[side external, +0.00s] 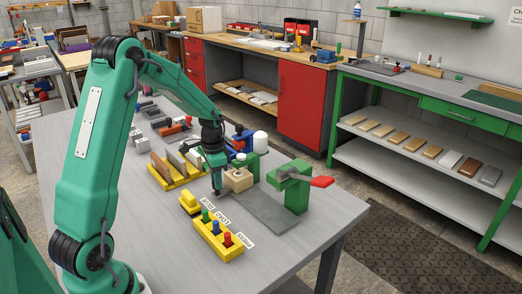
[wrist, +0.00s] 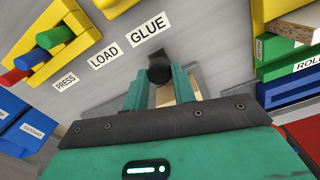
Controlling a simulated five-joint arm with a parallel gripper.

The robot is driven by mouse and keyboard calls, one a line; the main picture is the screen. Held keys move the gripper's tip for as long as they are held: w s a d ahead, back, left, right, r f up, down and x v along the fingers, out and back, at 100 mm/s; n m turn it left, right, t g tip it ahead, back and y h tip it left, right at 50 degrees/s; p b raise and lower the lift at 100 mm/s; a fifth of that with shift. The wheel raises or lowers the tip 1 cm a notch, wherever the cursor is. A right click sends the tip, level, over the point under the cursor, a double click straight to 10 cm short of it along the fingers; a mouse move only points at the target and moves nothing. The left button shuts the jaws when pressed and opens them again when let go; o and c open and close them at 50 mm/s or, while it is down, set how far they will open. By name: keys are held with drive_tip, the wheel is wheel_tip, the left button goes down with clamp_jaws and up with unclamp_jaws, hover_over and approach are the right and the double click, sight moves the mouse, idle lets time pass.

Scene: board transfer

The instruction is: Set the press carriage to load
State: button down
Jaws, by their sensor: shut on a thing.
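My gripper (side external: 217,190) is low over the table, beside a pale wooden block (side external: 238,180). In the wrist view its two green fingers close on a dark round knob (wrist: 158,70); I take this as the press carriage's handle. A pale wooden piece (wrist: 165,95) shows between the fingers. The knob is nearest the GLUE label (wrist: 148,27). The LOAD label (wrist: 103,55) and PRESS label (wrist: 65,82) lie further left in that view. The rest of the carriage is hidden by my gripper. The green press (side external: 290,187) with a red handle (side external: 322,182) stands to the right.
A yellow holder (side external: 212,240) with green, blue and red pegs stands beside the labels. A small yellow block (side external: 189,204) is near it. A yellow rack (side external: 165,180) with boards is behind my gripper. The table's front right (side external: 285,258) is bare.

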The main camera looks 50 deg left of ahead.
drive_tip(key=d, duration=0.8)
drive_tip(key=shift+d, duration=0.25)
drive_tip(key=c, duration=1.1)
unclamp_jaws()
drive_tip(key=shift+c, duration=0.2)
drive_tip(key=shift+r, duration=0.1)
wheel_tip(320, 180, up, 8)
